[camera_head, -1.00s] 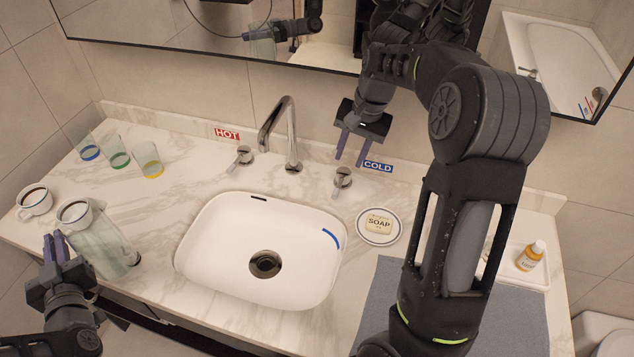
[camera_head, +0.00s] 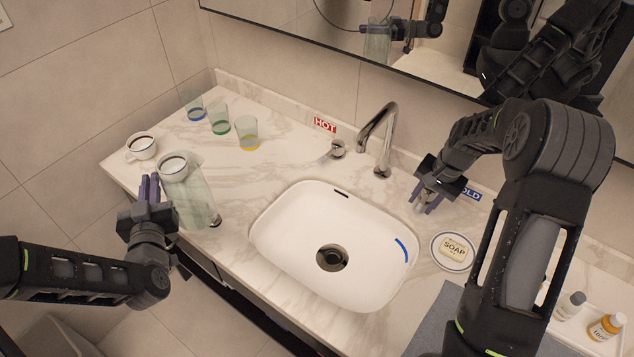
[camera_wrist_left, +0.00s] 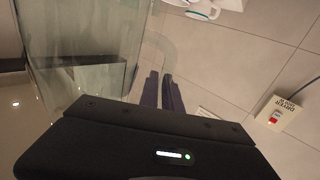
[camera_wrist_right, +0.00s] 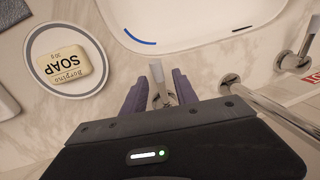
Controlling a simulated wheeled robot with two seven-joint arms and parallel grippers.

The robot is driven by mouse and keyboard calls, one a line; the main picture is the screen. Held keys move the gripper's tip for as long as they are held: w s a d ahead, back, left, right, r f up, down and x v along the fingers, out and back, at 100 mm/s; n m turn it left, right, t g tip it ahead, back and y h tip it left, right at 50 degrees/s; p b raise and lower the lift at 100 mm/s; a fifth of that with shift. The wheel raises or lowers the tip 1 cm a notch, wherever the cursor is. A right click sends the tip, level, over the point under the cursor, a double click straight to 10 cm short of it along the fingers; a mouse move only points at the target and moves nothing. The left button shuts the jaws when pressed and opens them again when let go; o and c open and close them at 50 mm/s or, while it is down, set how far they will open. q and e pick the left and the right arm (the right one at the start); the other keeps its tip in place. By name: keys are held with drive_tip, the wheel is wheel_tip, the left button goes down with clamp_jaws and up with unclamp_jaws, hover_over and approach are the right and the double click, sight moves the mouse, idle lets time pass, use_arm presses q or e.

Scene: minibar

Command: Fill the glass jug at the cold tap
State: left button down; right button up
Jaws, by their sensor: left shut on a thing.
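The glass jug (camera_head: 190,200) stands upright near the counter's front left edge, and its clear side fills the upper left of the left wrist view (camera_wrist_left: 85,50). My left gripper (camera_head: 149,185) is at the jug's left side, its fingers shut on the jug's handle, which is faint. My right gripper (camera_head: 427,203) points down at the cold tap beside the COLD label (camera_head: 468,194). In the right wrist view its fingers are apart with the cold tap's handle (camera_wrist_right: 158,88) between them. The spout (camera_head: 378,140) curves over the back of the white basin (camera_head: 290,270).
The hot tap (camera_head: 337,148) is left of the spout. A white cup (camera_head: 141,147) and three glasses (camera_head: 219,120) stand at the back left. Soap (camera_head: 455,248) on a dish is right of the basin. Small bottles (camera_head: 606,327) stand at far right. The basin is empty.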

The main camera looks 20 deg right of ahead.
drive_tip(key=shift+f, duration=0.1)
drive_tip(key=shift+c, duration=0.3)
clamp_jaws()
idle(1.1)
